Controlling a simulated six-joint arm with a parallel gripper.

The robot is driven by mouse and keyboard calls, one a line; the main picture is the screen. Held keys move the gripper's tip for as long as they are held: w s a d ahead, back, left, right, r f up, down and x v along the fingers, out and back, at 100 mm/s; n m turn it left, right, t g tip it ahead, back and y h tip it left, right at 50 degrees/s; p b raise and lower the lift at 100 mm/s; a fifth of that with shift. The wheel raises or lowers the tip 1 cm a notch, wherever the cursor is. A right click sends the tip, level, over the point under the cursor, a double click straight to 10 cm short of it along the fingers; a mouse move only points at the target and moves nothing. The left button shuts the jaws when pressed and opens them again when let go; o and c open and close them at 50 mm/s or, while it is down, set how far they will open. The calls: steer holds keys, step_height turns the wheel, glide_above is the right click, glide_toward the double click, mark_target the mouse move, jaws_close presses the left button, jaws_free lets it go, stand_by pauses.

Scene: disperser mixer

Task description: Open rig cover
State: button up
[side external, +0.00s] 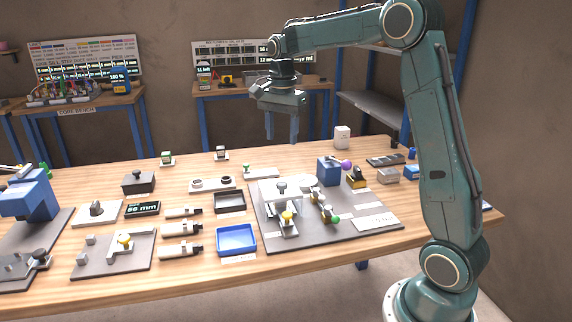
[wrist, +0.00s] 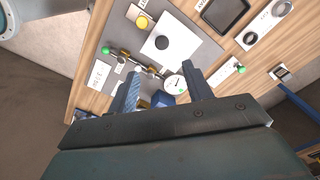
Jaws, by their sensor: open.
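The rig is a grey base plate (side external: 365,225) on the wooden bench, also in the wrist view (wrist: 207,52). A white cover (side external: 270,200) with a dark round knob (side external: 282,187) sits at its left part. In the wrist view the cover (wrist: 160,55) is a white square with the black knob (wrist: 162,43) on top. A yellow knob (side external: 287,216) stands at its front edge. My gripper (side external: 281,139) points down, open and empty, well above the bench and behind the rig. Its fingers (wrist: 162,75) are apart in the wrist view.
On the plate are a blue block (side external: 329,172), a purple ball (side external: 346,165) and a green-ended valve (side external: 325,211). A blue tray (side external: 236,239) and dark tray (side external: 230,201) lie left of it. A blue machine (side external: 28,195) stands far left. Air around my gripper is clear.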

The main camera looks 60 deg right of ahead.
mark_target(282, 183)
steer(key=shift+w+d+f+m, duration=0.3)
steer(key=shift+d, duration=0.1)
step_height(282, 183, down, 14)
steer(key=shift+r, duration=0.1)
stand_by(0.7)
jaws_close()
